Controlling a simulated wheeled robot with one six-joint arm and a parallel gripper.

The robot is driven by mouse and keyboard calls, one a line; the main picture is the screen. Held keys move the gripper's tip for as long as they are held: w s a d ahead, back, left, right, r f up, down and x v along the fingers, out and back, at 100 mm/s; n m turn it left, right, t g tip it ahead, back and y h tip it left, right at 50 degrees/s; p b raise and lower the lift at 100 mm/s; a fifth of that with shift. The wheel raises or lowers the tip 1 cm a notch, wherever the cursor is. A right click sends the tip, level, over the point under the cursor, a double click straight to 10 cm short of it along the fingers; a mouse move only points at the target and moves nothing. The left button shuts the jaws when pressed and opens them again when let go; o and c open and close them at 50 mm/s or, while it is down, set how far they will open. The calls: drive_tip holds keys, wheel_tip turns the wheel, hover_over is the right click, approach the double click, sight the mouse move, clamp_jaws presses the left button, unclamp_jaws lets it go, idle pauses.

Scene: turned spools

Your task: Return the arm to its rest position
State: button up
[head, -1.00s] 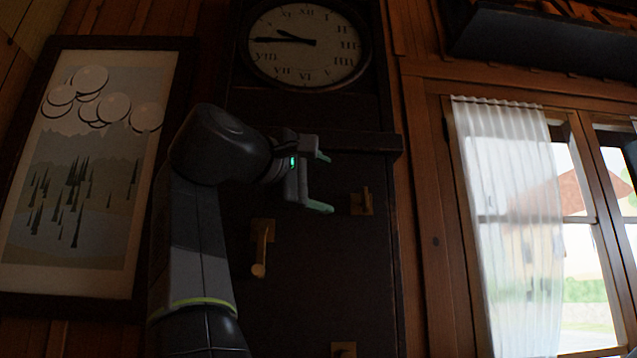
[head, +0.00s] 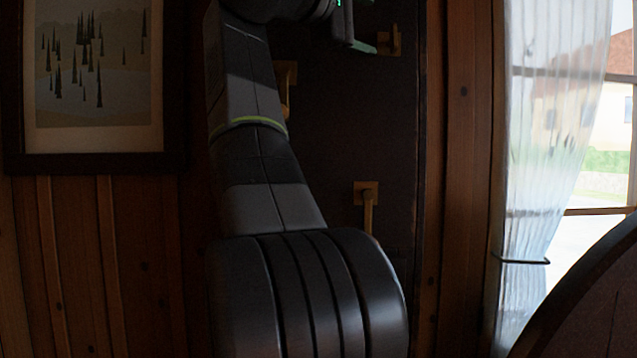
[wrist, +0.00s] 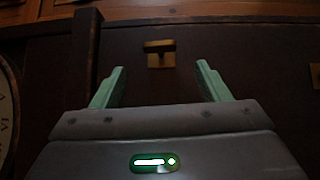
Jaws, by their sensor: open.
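My gripper (wrist: 160,88) is open, its two green fingers spread apart with nothing between them in the wrist view. A brass peg on a square plate (wrist: 159,54) shows beyond the fingertips, apart from them. In the head view only a lower part of my gripper (head: 358,30) shows at the top edge, beside a brass peg (head: 390,41). My arm rises from the bottom middle, in front of the dark clock case (head: 335,125). The upper gripper is cut off.
Another brass peg (head: 368,205) is lower on the case, and one (head: 287,88) is partly behind my arm. A framed picture (head: 172,90) hangs at the left. A white curtain (head: 550,110) and window are at the right. A dark curved object (head: 590,300) fills the lower right corner.

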sight(392, 38)
drive_tip(key=p+x, duration=0.1)
drive_tip(key=x, duration=0.8)
drive_tip(key=shift+p, duration=0.3)
